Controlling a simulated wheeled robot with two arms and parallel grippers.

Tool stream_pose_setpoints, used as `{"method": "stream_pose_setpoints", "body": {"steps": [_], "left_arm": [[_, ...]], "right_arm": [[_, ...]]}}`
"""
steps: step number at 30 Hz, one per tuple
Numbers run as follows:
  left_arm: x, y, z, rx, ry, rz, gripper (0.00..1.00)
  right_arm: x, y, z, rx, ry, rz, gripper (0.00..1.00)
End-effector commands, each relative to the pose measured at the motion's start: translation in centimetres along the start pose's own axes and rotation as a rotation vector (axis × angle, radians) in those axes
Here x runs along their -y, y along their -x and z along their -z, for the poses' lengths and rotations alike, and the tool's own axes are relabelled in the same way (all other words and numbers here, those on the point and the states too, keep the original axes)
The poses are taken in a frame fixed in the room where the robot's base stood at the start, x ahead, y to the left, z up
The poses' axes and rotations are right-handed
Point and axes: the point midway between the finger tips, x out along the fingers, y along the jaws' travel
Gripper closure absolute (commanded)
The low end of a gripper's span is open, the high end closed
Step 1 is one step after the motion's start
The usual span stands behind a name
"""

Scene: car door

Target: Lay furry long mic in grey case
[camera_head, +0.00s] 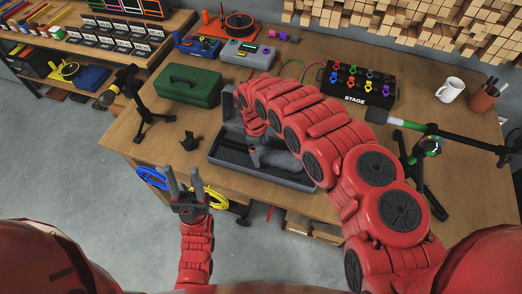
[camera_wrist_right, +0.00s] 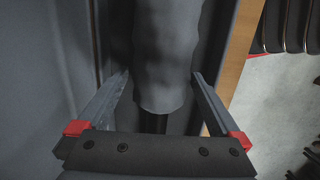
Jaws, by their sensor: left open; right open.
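The grey case (camera_head: 232,160) lies open on the wooden table, its lid raised at the back and partly hidden by my right arm. The grey furry long mic (camera_head: 281,159) lies in the case's tray, partly covered by my arm. In the right wrist view the mic (camera_wrist_right: 163,60) shows its furry body and a dark end below. My right gripper (camera_wrist_right: 160,78) is open, one finger on each side of the mic, with gaps visible. In the head view it is over the case, mostly hidden. My left gripper (camera_head: 183,172) is open and empty in front of the table.
A green box (camera_head: 188,86) stands left of the case, with a small black clip (camera_head: 190,141) nearby. A black stand (camera_head: 152,115) is further left. A STAGE pedal box (camera_head: 358,87) and a mic stand (camera_head: 425,165) are to the right. Cables hang at the front edge.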

Motion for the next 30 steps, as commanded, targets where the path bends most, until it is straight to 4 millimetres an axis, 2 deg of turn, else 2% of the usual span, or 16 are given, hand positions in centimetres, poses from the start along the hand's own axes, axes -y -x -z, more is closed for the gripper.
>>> {"method": "stream_pose_setpoints", "body": {"steps": [4, 8, 14, 18, 22, 30], "left_arm": [[0.0, 0.4, -0.1, 0.000, 0.000, 0.000, 0.50], [-0.1, 0.9, -0.2, 0.000, 0.000, 0.000, 0.50], [-0.1, 1.9, -0.3, 0.000, 0.000, 0.000, 0.50], [0.0, 0.0, 0.0, 0.000, 0.000, 0.000, 0.50], [0.1, -1.4, 0.2, 0.000, 0.000, 0.000, 0.50], [0.1, -1.2, 0.2, 0.000, 0.000, 0.000, 0.50]], "right_arm": [[-0.1, 1.4, 0.1, -0.001, 0.001, -0.002, 0.00], [-0.2, 3.6, 0.0, 0.001, 0.000, -0.005, 0.00], [-0.2, 8.0, 0.0, 0.000, 0.000, -0.007, 0.00], [-0.2, 12.4, -0.1, -0.002, 0.000, -0.007, 0.00], [-0.2, 15.3, -0.1, -0.004, 0.000, -0.005, 0.00], [-0.1, 17.1, 0.0, -0.001, 0.000, -0.001, 0.00]]}}
